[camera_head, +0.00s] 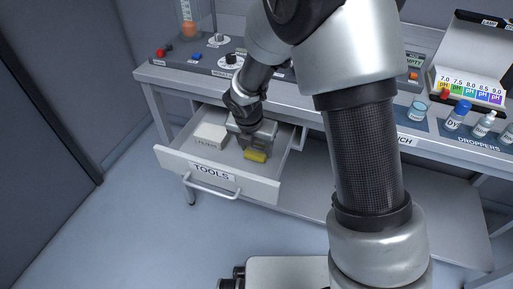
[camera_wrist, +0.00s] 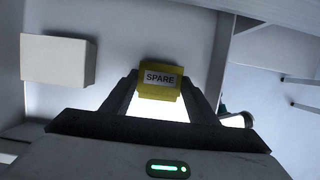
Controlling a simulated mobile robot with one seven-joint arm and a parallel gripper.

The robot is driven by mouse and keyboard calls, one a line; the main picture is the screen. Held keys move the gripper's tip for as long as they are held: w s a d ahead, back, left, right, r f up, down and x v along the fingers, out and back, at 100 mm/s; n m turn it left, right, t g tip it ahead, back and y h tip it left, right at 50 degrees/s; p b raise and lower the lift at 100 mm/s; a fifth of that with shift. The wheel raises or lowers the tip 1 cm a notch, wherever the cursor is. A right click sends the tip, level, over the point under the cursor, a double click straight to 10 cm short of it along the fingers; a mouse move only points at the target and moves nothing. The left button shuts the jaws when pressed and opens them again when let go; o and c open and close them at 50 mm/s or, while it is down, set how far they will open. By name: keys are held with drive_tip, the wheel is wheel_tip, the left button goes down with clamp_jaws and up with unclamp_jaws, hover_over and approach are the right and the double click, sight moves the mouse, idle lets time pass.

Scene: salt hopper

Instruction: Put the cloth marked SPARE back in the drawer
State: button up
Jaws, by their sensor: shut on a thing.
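The yellow cloth marked SPARE (camera_wrist: 160,92) is between my gripper's fingertips in the wrist view, its label facing the camera. In the head view the cloth (camera_head: 255,155) is low inside the open drawer labelled TOOLS (camera_head: 222,183). My gripper (camera_head: 257,148) reaches down into the drawer and is shut on the cloth. I cannot tell whether the cloth touches the drawer floor. The drawer's side wall (camera_wrist: 221,60) also shows in the wrist view, right of the cloth.
A pale box (camera_head: 210,135) lies in the drawer, left of my gripper; it also shows in the wrist view (camera_wrist: 58,59). The bench (camera_head: 180,82) stands above and behind the drawer. Dropper bottles (camera_head: 458,114) and a pH chart (camera_head: 470,92) are at the right. Open floor (camera_head: 120,225) lies in front.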

drive_tip(key=shift+f, duration=0.1)
drive_tip(key=o, duration=1)
drive_tip(key=p+v, duration=0.3)
drive_tip(key=v, duration=0.9)
drive_tip(key=shift+p, duration=0.35)
